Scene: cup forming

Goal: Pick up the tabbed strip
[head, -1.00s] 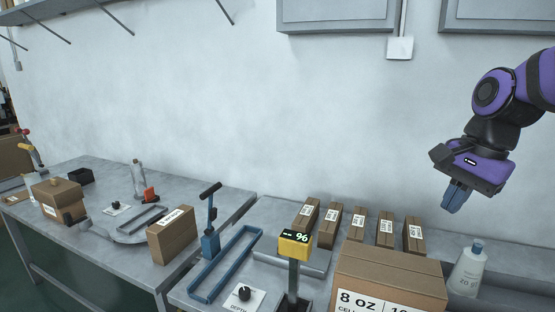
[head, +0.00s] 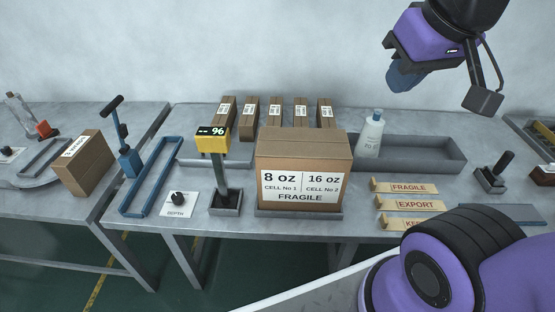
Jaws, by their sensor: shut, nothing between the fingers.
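Tan wooden strips with printed labels lie on the grey table at the right: a FRAGILE strip (head: 404,187), an EXPORT strip (head: 416,205) and a partly hidden strip (head: 404,222) whose label is cut off by my arm. Each has a small raised tab at its left end. I cannot tell which one is the task's tabbed strip. My gripper (head: 402,78), with blue fingers, is shut and empty. It hangs high at the upper right, well above the table and apart from the strips.
A large carton (head: 303,150) stands left of the strips. A white bottle (head: 370,137) stands at a grey tray (head: 430,148) behind them. A yellow display (head: 213,140) and a blue frame (head: 151,178) are further left. A dark-handled stamp (head: 493,174) stands at the right.

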